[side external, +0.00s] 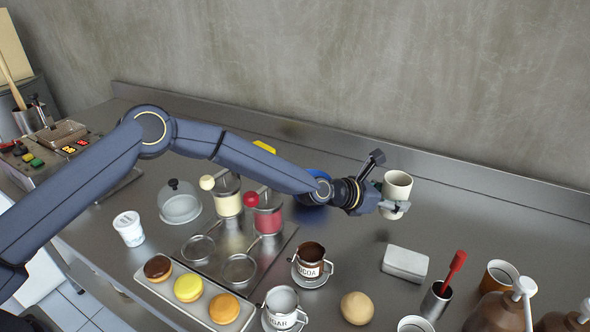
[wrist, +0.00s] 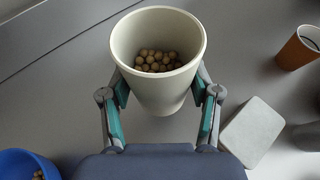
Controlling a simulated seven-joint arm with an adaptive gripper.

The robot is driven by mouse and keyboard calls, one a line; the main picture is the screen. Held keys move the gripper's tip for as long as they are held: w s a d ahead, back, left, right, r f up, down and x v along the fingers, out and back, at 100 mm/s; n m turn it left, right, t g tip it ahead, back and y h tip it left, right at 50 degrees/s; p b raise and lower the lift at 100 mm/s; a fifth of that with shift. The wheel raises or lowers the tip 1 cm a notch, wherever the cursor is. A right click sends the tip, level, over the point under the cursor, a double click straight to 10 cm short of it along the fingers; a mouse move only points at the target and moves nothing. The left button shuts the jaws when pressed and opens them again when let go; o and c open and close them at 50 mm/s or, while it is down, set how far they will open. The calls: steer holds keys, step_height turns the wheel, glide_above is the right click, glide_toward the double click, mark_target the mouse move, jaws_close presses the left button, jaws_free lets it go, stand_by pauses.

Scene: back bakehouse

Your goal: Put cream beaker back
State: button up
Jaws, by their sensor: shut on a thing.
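The cream beaker (side external: 397,186) is upright in my gripper (side external: 394,207), at the back right of the counter. My gripper is shut on it, with one finger on each side, as the wrist view (wrist: 162,92) shows. The wrist view looks down into the beaker (wrist: 155,22), and several round tan nuts (wrist: 158,62) lie at its bottom. I cannot tell whether its base touches the counter.
A blue bowl (side external: 318,173) is partly hidden behind my arm; the wrist view shows nuts in it (wrist: 12,156). A pale block (side external: 405,262) lies in front of the beaker. A copper-brown cup (wrist: 297,50) stands to the right. Bare counter (side external: 500,215) extends right of the beaker.

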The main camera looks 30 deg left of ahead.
steer(key=shift+w+d+f, duration=0.2)
steer(key=shift+w+f, duration=0.15)
steer(key=shift+f, duration=0.05)
steer(key=shift+w+f, duration=0.15)
steer(key=shift+f, duration=1.55)
steer(key=shift+f, duration=0.1)
steer(key=o, duration=1.3)
